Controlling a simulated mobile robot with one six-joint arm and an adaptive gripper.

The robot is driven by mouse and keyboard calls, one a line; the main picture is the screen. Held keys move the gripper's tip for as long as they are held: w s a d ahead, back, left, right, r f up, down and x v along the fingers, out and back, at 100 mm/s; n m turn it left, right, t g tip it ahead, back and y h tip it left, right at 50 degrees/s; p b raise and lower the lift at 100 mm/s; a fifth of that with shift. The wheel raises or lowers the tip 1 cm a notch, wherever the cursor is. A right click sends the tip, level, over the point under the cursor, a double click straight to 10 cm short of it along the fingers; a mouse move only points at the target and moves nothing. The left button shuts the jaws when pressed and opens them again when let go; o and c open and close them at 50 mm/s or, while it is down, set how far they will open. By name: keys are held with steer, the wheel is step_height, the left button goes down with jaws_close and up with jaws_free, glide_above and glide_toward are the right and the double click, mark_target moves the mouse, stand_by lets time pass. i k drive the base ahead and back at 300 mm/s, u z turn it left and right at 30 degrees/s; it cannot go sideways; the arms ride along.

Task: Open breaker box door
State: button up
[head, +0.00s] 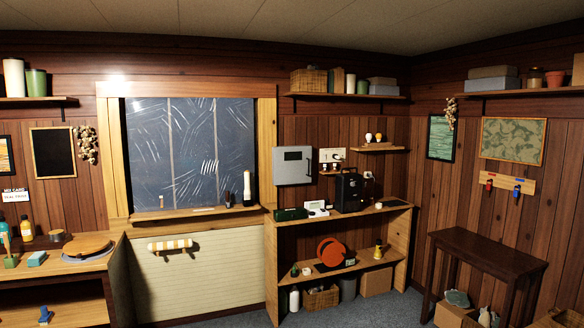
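A grey breaker box (292,176) hangs on the wood-paneled wall, just right of the window frame and above a wooden shelf unit. Its front is flat, with a small dark panel near the top, and its door looks shut.
The wooden shelf unit (407,235) stands below the box, with a black appliance (349,192) and small items on top. A dark table (486,248) stands at right. Carpet shows in front.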

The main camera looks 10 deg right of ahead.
mark_target(291, 165)
steer(key=z, duration=0.3)
steer(key=i, duration=1.2)
steer(key=z, duration=0.6)
steer(key=i, duration=1.95)
steer(key=u, duration=0.25)
steer(key=i, duration=0.9)
steer(key=u, duration=0.6)
steer(key=i, duration=1)
steer(key=u, duration=0.25)
steer(key=k, duration=0.25)
steer(key=u, duration=0.1)
